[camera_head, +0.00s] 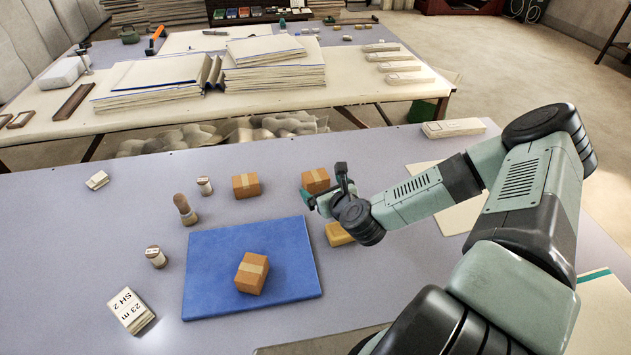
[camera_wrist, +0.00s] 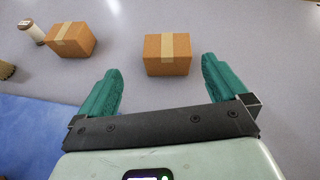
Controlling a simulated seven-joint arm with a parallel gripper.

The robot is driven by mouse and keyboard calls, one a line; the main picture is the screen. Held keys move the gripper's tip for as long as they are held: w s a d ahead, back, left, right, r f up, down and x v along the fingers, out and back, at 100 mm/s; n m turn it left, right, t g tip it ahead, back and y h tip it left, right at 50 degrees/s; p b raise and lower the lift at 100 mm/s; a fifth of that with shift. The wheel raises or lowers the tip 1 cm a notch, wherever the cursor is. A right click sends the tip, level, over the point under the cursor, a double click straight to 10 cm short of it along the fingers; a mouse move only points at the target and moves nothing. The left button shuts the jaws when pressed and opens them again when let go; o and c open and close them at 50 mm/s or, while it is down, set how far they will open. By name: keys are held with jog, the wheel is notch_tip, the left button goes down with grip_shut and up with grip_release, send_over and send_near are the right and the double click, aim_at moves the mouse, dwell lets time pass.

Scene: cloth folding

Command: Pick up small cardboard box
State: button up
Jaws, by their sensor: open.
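Small cardboard boxes with pale tape stand on the grey table. One box (camera_head: 315,179) is just beyond my gripper (camera_head: 326,187), which partly covers it in the head view. In the wrist view this box (camera_wrist: 167,56) lies ahead, lined up with the gap between the teal fingers of my open, empty gripper (camera_wrist: 161,74). A second box (camera_head: 246,185) stands to its left and also shows in the wrist view (camera_wrist: 70,39). A third box (camera_head: 252,273) sits on the folded blue cloth (camera_head: 205,285). Whether the fingers touch the nearest box is not clear.
A labelled stack (camera_head: 131,310) lies at front left. Bare table lies behind the boxes.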

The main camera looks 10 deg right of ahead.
aim_at(314, 175)
jog(key=shift+d+f+m, duration=0.15)
jog(key=shift+d+m, duration=0.05)
jog(key=shift+m, duration=0.5)
jog(key=shift+w+f+h, duration=0.1)
jog(key=shift+w+h, duration=0.15)
jog(key=shift+h, duration=0.05)
jog(key=x, duration=1)
jog(key=shift+w+d, duration=0.1)
jog(key=shift+w, duration=0.2)
